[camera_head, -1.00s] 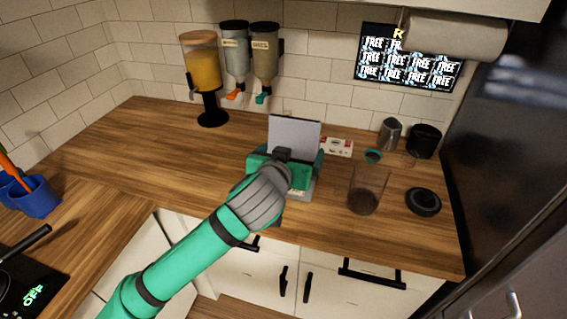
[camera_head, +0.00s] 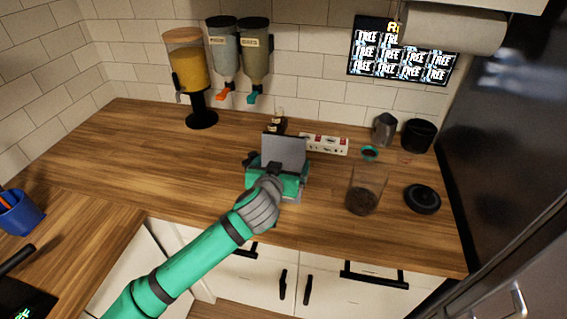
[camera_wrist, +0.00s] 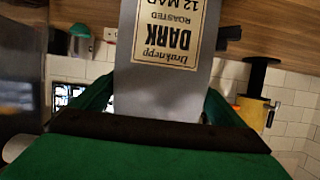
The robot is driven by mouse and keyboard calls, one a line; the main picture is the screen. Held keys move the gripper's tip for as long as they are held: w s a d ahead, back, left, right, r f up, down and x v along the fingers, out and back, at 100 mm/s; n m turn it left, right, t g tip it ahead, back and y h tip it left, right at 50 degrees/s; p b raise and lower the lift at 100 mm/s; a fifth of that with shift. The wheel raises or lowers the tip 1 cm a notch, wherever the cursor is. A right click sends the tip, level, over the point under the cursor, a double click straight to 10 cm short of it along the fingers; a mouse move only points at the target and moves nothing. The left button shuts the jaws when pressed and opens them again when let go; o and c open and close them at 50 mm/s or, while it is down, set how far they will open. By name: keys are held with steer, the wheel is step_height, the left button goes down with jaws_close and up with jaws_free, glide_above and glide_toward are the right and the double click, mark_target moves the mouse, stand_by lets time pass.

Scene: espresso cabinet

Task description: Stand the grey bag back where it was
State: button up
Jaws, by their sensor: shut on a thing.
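The grey bag (camera_head: 284,152) is held upright by my gripper (camera_head: 276,172) over the middle of the wooden counter. Its lower part is hidden behind my gripper in the head view, so I cannot tell whether it touches the counter. In the wrist view the bag (camera_wrist: 150,95) fills the middle, with a cream label reading "DARK ROASTED", upside down in that picture. My gripper (camera_wrist: 160,115) is shut on the bag, with green fingers on either side of it.
A power strip (camera_head: 324,144) and small dark bottles (camera_head: 277,121) stand behind the bag. To the right are a glass jar (camera_head: 364,190), a black lid (camera_head: 422,199), a moka pot (camera_head: 384,129) and a black canister (camera_head: 418,135). Counter to the left is clear (camera_head: 150,165).

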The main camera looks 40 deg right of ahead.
steer(key=shift+f, duration=0.2)
steer(key=shift+d+f, duration=0.1)
steer(key=shift+f, duration=0.05)
steer(key=o, duration=1.3)
steer(key=shift+o, duration=0.2)
steer(key=shift+r, duration=0.2)
steer(key=v, duration=1.2)
